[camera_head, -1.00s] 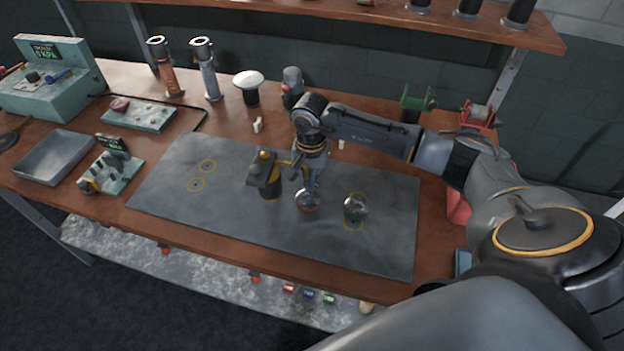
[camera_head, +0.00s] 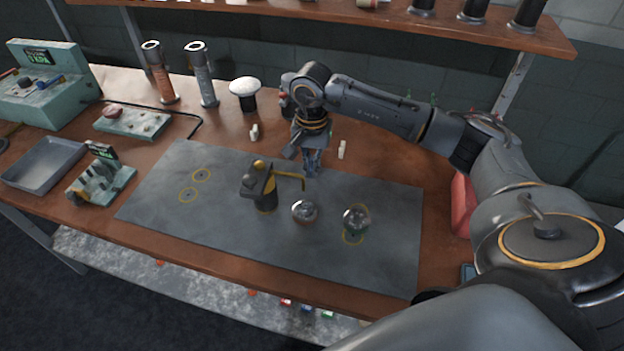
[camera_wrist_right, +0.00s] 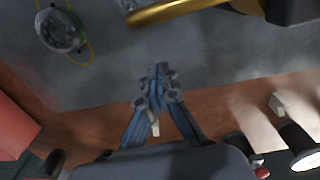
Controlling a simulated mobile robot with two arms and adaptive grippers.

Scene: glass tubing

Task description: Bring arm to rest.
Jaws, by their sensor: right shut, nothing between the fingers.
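My right gripper (camera_head: 311,170) is shut and empty above the back edge of the dark grey mat (camera_head: 220,235). In the right wrist view its blue-grey fingers (camera_wrist_right: 159,85) meet at the tips. A round glass piece (camera_head: 304,211) stands on the mat in front of the gripper, apart from it. A second glass piece (camera_head: 356,222) stands to its right at a yellow ring mark; a glass piece also shows in the right wrist view (camera_wrist_right: 60,32). My left gripper is not in view.
A dark fixture (camera_head: 263,190) with a yellow arm stands on the mat, close to the left of the gripper. A white-topped post (camera_head: 244,92) and small white pieces (camera_head: 342,150) are behind the mat. A shelf (camera_head: 420,27) overhangs the back. The mat's left part is clear.

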